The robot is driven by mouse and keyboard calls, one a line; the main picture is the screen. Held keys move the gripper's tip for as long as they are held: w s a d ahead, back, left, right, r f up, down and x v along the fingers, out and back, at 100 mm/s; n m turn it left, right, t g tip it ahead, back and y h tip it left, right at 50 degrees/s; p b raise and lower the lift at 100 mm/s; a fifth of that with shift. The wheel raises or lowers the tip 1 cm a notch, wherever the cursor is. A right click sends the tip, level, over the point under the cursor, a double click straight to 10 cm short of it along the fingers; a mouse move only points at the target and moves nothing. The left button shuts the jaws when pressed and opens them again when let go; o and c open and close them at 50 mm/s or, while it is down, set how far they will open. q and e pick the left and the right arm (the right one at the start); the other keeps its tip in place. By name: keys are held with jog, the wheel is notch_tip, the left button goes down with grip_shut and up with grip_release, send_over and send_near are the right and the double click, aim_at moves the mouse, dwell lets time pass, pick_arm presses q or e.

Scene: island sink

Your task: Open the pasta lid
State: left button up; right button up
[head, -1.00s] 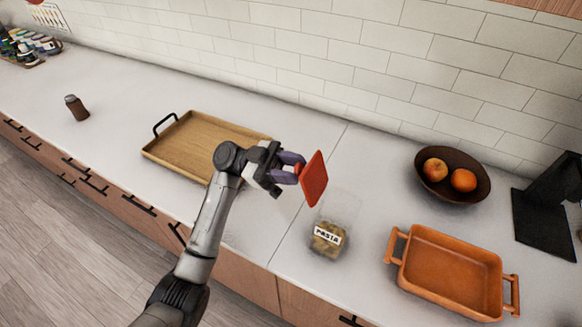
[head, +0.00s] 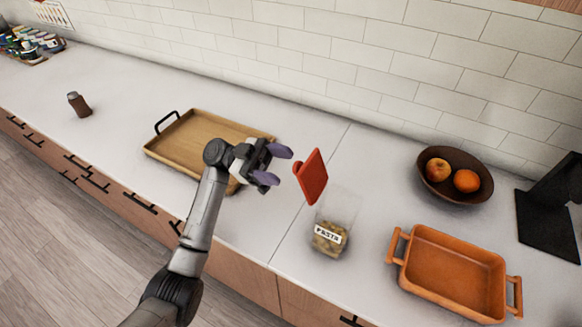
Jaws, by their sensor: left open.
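The pasta jar (head: 331,232) is a clear container with a "PASTA" label, standing on the counter right of centre. Its red lid (head: 312,177) is tilted up steeply at the jar's upper left, with a small knob facing my gripper. Whether the lid still touches the jar I cannot tell. My left gripper (head: 276,166) is open and empty, a little left of the lid and apart from it. My right gripper is not in view.
A wooden tray (head: 165,154) with black handles lies behind my left arm. An orange baking dish (head: 452,299) stands right of the jar. A dark bowl (head: 458,195) with two fruits is behind it. A brown shaker (head: 79,105) stands at far left.

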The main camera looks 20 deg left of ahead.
pick_arm(q)
jog(key=b+v, duration=0.1)
jog(key=v, duration=0.8)
jog(key=shift+a, duration=0.2)
jog(key=shift+f, duration=0.1)
jog(key=shift+w, duration=0.1)
